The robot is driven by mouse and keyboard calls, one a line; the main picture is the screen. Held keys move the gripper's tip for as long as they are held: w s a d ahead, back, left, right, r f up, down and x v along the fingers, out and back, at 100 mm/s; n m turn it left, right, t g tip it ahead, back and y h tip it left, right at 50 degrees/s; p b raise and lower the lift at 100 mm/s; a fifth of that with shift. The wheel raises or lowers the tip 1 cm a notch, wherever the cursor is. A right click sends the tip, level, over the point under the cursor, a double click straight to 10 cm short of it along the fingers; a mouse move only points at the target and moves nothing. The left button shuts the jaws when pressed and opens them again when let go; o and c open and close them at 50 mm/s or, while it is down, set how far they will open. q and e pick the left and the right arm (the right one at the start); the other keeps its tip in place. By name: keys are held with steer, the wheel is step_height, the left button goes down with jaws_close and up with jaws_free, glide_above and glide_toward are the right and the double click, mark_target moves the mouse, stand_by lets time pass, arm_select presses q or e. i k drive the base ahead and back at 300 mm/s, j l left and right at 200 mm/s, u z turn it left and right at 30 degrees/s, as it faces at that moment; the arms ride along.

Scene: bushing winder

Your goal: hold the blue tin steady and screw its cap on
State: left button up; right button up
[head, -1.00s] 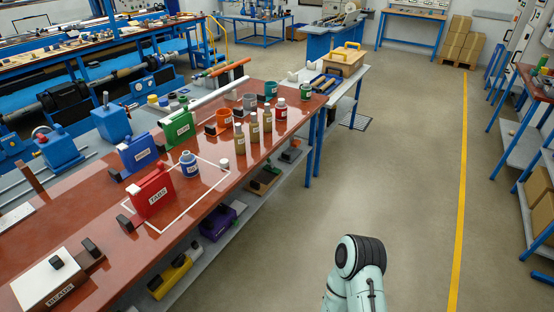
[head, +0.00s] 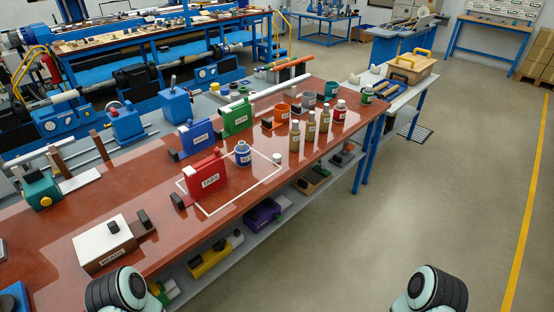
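The blue tin (head: 243,155) is a small round tin with a pale label, standing upright on the red-brown bench top (head: 150,215) inside a white outline. Its top is too small to tell in detail. A small white cap-like piece (head: 277,158) lies on the bench to the right of the tin, apart from it, near the outline's right side. Parts of my two arms show at the bottom edge, one at left and one at right, both away from the tin. Neither gripper is in view.
Several bottles, including an olive one (head: 294,136), stand to the right. A white box (head: 103,243) sits at front left. The floor (head: 420,190) at right is clear.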

mark_target(242, 150)
steer(key=u, duration=0.7)
steer(key=i+l+u, duration=0.15)
steer(key=l+u, duration=1.1)
steer(key=l, duration=1.4)
steer(key=k+l, duration=0.1)
steer(key=l, duration=0.55)
steer(key=l+u, duration=0.1)
steer(key=l, duration=0.5)
steer(key=k, duration=0.05)
